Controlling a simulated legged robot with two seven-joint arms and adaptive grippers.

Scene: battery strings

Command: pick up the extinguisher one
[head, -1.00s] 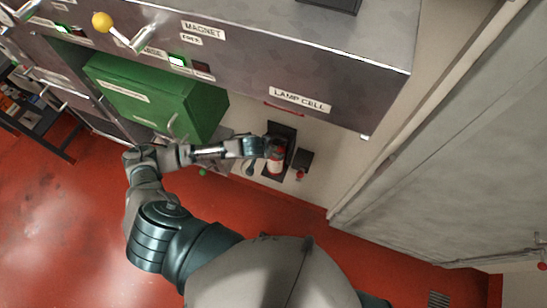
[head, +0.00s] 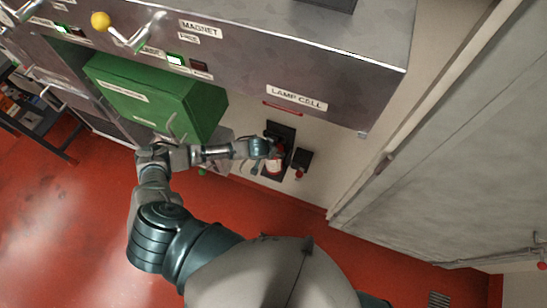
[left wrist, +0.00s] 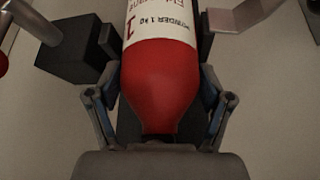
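The gripper hides part of the extinguisher in the head view. My right gripper is not in view.
A dark box with a red button (head: 301,161) sits on the wall just right of the extinguisher. The green cabinet (head: 160,98) is to the left, under the grey console (head: 330,60). A large grey door panel (head: 450,150) stands at the right. The red floor (head: 60,220) is clear.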

